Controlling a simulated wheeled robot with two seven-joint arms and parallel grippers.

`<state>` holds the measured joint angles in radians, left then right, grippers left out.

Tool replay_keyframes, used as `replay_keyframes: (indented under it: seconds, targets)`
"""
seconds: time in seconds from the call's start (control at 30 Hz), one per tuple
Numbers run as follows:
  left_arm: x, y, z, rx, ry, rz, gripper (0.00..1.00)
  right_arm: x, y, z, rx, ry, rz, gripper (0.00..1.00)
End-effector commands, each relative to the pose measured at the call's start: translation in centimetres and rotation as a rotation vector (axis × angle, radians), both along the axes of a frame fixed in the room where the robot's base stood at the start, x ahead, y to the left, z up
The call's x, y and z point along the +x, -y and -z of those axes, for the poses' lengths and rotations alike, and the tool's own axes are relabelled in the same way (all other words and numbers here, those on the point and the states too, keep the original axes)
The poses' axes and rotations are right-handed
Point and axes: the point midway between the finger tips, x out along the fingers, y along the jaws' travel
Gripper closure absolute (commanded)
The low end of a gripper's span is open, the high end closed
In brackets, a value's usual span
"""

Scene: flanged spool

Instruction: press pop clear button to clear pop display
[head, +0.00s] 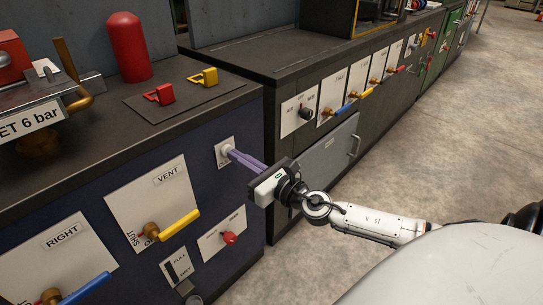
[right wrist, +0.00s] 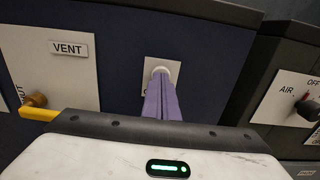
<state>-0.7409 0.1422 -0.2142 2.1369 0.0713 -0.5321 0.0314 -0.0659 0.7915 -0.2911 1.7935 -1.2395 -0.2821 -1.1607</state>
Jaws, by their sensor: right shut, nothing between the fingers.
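A round white button (head: 227,149) sits on a small pale plate (head: 219,158) on the dark blue cabinet front. The button also shows in the right wrist view (right wrist: 161,70), straight beyond my fingertips. My right gripper (head: 234,154) is shut and empty, its purple fingers together and pointing at the button. In the right wrist view the fingertips (right wrist: 160,79) overlap the button's lower part. The tips are at the button or very close; I cannot tell whether it is pressed in. The plate's lettering is mostly hidden by the fingers. I cannot make out a pop display. My left gripper is not in view.
The VENT panel (head: 148,196) with a yellow lever (head: 180,224) is left of the button. A red knob (head: 229,238) sits below. A neighbouring cabinet with an AIR panel (right wrist: 286,98) stands to the right. Open floor (head: 420,140) lies right of the cabinets.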

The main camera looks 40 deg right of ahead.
Motion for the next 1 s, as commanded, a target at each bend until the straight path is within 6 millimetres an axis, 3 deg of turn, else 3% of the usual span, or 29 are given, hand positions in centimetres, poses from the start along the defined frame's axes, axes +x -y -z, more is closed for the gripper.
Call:
replay_keyframes:
  seconds: [0.07, 0.53, 0.73, 1.0]
  targets:
    - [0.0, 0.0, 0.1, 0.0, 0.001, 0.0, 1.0, -1.0, -0.6, 0.3, -0.001, -0.005, -0.014, 1.0]
    - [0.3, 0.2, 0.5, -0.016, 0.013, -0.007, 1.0, -8.7, 0.2, 0.6, -0.003, -0.01, -0.015, 1.0]
    - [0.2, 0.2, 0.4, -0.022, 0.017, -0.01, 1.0, -10.3, 0.5, 0.4, -0.003, -0.008, -0.014, 1.0]
    - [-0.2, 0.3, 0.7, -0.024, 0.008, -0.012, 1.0, -10.7, 0.5, 0.3, -0.003, -0.006, -0.014, 1.0]
